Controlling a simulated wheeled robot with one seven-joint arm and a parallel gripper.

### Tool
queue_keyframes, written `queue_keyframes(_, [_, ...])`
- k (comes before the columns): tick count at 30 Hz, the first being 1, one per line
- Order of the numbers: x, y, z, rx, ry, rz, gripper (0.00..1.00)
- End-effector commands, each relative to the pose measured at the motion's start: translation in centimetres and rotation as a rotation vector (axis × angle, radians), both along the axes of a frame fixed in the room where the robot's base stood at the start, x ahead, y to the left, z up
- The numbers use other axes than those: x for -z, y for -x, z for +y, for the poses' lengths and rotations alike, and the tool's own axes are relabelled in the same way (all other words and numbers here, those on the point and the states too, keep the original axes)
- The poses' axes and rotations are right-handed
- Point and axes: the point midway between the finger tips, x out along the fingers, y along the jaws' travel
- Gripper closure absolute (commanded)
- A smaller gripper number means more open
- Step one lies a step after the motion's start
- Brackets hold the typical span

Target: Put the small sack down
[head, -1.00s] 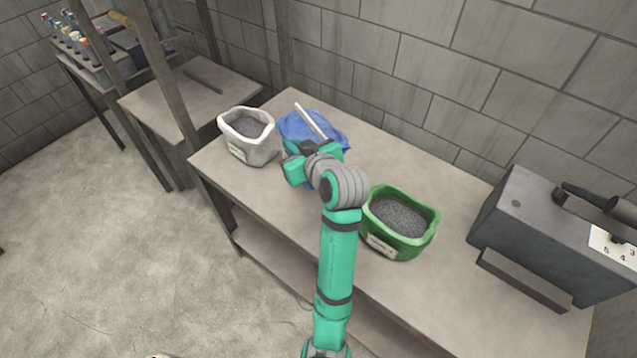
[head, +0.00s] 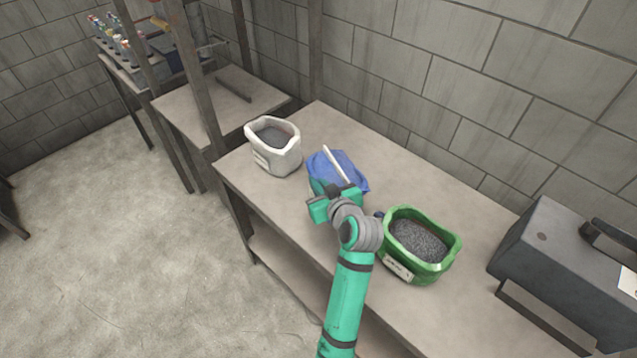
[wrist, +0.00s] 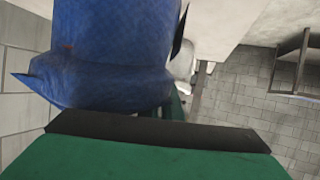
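The small sack is most likely the blue one (head: 352,176), with a pale strip (head: 333,162) across it. It is between the white and green sacks in the head view. My gripper (head: 337,190) is at its near side, and the fingers are mostly hidden there. The blue sack (wrist: 105,55) fills the upper left of the wrist view, close against my gripper. It has moved along with my gripper, so the gripper appears shut on it. I cannot tell whether its underside touches the table (head: 285,207).
An open white sack (head: 285,160) with grey filling stands to the left. An open green sack (head: 410,268) with dark grains stands to the right, close to my arm. A dark grey box-like machine (head: 565,265) is at the right end. The left front of the table is bare.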

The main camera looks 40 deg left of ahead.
Motion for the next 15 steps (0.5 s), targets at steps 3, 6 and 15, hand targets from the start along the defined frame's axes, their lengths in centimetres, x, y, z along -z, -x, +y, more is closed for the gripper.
queue_keyframes(3, [-0.04, -0.02, 0.05, -0.001, -0.003, -0.006, 1.00])
queue_keyframes(6, [-0.08, -0.04, 0.02, 0.000, -0.002, -0.006, 1.00])
queue_keyframes(15, [0.34, -0.17, -0.25, 0.004, 0.000, -0.001, 0.77])
